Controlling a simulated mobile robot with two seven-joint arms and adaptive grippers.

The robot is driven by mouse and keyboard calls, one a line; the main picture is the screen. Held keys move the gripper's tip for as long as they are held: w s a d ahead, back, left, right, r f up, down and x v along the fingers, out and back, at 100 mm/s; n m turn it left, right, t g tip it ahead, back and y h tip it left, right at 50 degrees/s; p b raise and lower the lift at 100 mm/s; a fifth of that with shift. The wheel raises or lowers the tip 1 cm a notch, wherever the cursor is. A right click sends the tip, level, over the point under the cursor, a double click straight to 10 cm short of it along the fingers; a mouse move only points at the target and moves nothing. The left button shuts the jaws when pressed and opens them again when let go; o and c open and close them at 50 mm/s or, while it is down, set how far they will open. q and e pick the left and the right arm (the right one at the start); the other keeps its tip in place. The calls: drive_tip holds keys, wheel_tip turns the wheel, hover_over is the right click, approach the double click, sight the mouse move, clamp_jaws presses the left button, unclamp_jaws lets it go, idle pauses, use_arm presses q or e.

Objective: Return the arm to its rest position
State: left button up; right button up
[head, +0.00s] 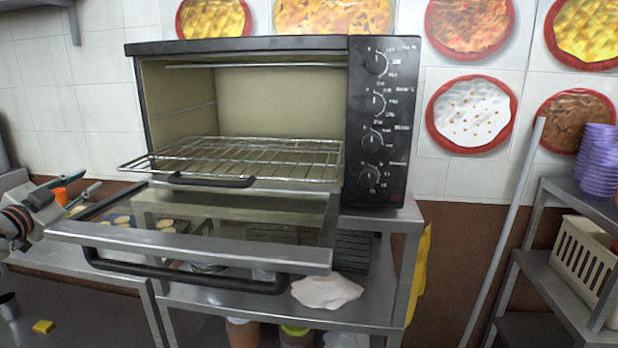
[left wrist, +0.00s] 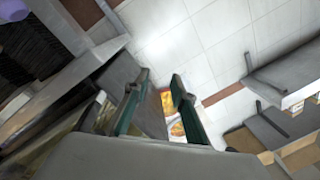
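My left gripper (head: 88,181) is at the left edge of the head view, beside the open oven door and above the metal counter. Its two fingers are apart with nothing visible between them. In the left wrist view the fingers (left wrist: 157,98) also stand apart, with wall and food pictures showing beyond them. My right gripper is in neither view. The black toaster oven (head: 385,190) stands on a metal stand. Its glass door (head: 190,243) is folded down, and its wire rack (head: 235,158) sticks out of the front with nothing on it.
A white cloth (head: 327,291) lies on the stand's lower shelf. A small yellow block (head: 43,326) and a metal cup (head: 9,306) are at lower left. At right, a shelf holds purple stacked bowls (head: 597,165) and a cream basket (head: 583,258). A grey pole (head: 505,230) leans nearby.

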use_arm(q)
drive_tip(key=a+f+g+y, duration=0.1)
drive_tip(key=a+f+y, duration=0.2)
drive_tip(key=a+f, duration=0.35)
drive_tip(key=a+f+g+y, duration=0.15)
drive_tip(key=a+f, duration=0.25)
drive_tip(key=f, duration=0.6)
drive_tip(key=s+d+f+h, duration=0.2)
drive_tip(key=s+d+f, duration=0.2)
drive_tip(key=d+f, duration=1)
drive_tip(key=s+d+f+n+g+h, duration=0.1)
drive_tip(key=s+d+f+g+h, duration=0.1)
drive_tip(key=s+d+f, duration=0.8)
drive_tip(key=s+d+f+n+g+h, duration=0.1)
drive_tip(key=s+d+f+g+h, duration=0.1)
drive_tip(key=s+d+f, duration=0.75)
drive_tip(key=s+d+f+n+h, duration=0.1)
drive_tip(key=s+d, duration=0.4)
drive_tip(key=d, duration=0.3)
drive_tip(key=s+d+f+n+g, duration=0.1)
drive_tip(key=s+d+f, duration=0.1)
drive_tip(key=s+d, duration=0.3)
drive_tip(key=d, duration=0.3)
drive_tip(key=shift+s+f+h, duration=0.2)
drive_tip(key=shift+s+h, duration=0.1)
drive_tip(key=shift+h, duration=0.05)
